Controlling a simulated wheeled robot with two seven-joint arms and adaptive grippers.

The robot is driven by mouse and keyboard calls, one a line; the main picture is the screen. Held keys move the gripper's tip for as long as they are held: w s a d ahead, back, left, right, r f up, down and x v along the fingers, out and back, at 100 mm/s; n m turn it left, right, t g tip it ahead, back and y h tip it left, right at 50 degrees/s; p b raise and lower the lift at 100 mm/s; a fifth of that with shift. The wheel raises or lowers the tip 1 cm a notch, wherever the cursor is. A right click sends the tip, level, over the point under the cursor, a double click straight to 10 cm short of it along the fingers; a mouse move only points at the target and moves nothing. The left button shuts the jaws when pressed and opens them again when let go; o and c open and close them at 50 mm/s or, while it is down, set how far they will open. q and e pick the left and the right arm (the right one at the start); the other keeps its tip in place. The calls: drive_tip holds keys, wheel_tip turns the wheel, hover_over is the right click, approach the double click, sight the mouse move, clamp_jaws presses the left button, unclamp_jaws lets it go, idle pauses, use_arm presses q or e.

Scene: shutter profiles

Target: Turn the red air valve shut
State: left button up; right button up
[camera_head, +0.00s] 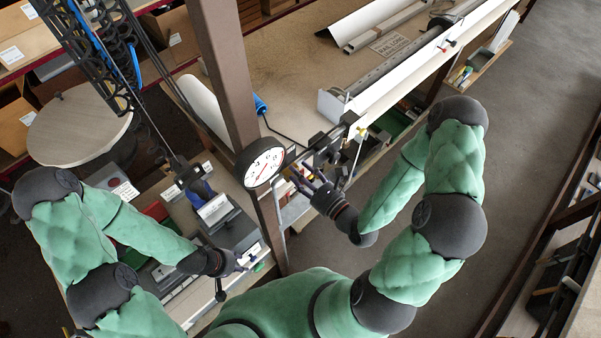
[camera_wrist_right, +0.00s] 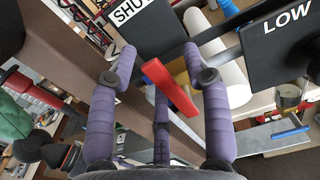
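The red valve lever (camera_wrist_right: 170,88) shows in the right wrist view, in front of a dark plate (camera_wrist_right: 145,30) marked "SHUT". My right gripper (camera_wrist_right: 160,52) has its purple fingers spread on both sides of the lever. Gaps show between the lever and the two upper fingers; contact with the middle finger I cannot tell. In the head view my right gripper (camera_head: 302,178) is at the valve area beside a post, and the lever is not clearly visible there. My left gripper (camera_head: 241,266) hangs low over the bench at left; its fingers are too small to read.
A round gauge (camera_head: 263,162) and a brown post (camera_head: 228,80) stand close left of my right gripper. A "LOW" plate (camera_wrist_right: 286,40) and a blue handle (camera_wrist_right: 290,133) are right of the lever. The floor (camera_head: 530,120) at right is clear.

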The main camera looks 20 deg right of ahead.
drive_tip(key=v, duration=1.2)
idle(0.5)
drive_tip(key=shift+d+f, duration=0.1)
idle(0.5)
